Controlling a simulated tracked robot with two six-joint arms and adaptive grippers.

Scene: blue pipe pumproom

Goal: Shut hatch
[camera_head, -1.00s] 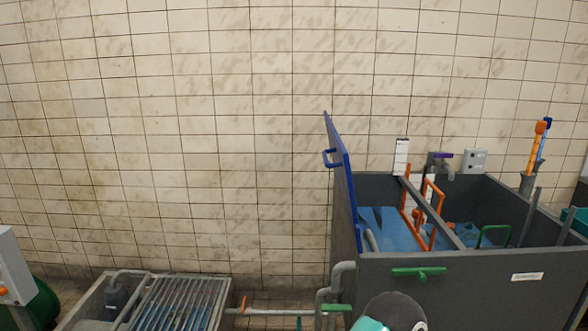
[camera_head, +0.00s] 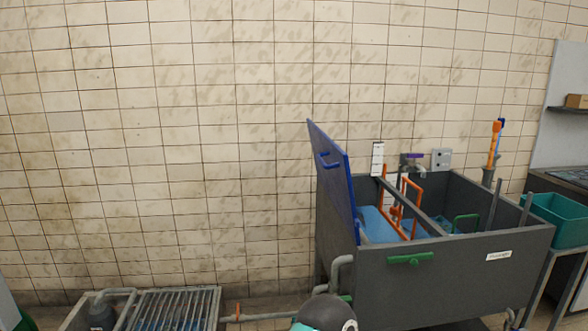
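The blue hatch (camera_head: 336,178) stands open, tilted up at the left end of a large grey tank (camera_head: 440,280). A blue handle (camera_head: 327,161) sits on its outer face, near the upper edge. The tank's open top shows blue water (camera_head: 379,226) and orange and grey pipework inside. A rounded dark and teal part, which seems to be mine, shows at the bottom edge in front of the tank. Neither of my grippers shows in the head view.
A grated basin (camera_head: 172,309) lies low at the left, joined to the tank by a pipe (camera_head: 268,316). A green handle (camera_head: 410,259) sticks out of the tank's front. A teal crate (camera_head: 560,217) stands on a table at the right. The tiled wall is behind.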

